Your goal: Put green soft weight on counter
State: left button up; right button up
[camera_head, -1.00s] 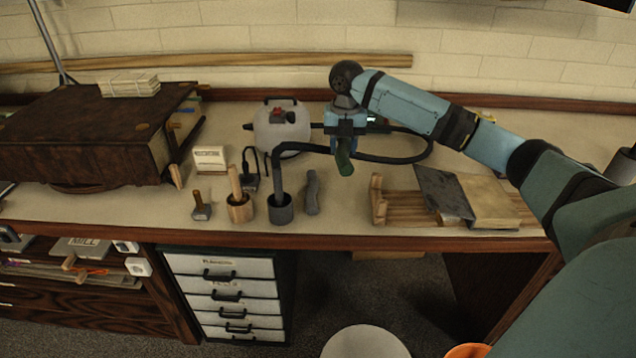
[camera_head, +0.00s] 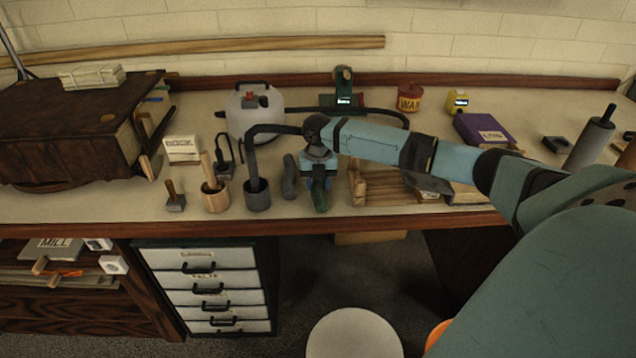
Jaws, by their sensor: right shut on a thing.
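The green soft weight (camera_head: 320,202) is a small dark green, soft-looking piece hanging upright below my right gripper (camera_head: 318,186). The gripper points down and is shut on its upper part, which the fingers hide. They are over the front part of the counter (camera_head: 400,220), close to its front edge. I cannot tell whether the weight's lower end touches the counter. A similar grey soft weight (camera_head: 289,178) lies just left of the gripper. My left gripper is not in view.
A dark pot (camera_head: 257,198) with an upright tool, a wooden cup (camera_head: 215,200) and a small hammer-like tool (camera_head: 175,202) stand to the left. A wooden rack (camera_head: 385,190) is close on the right. A white jug (camera_head: 250,115) stands behind.

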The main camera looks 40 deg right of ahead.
aim_at(318, 182)
jog(key=shift+f, duration=0.3)
jog(key=o, duration=1.1)
notch_tip(318, 182, up, 12)
jog(key=shift+r+p, duration=0.1)
jog(key=shift+p, duration=0.8)
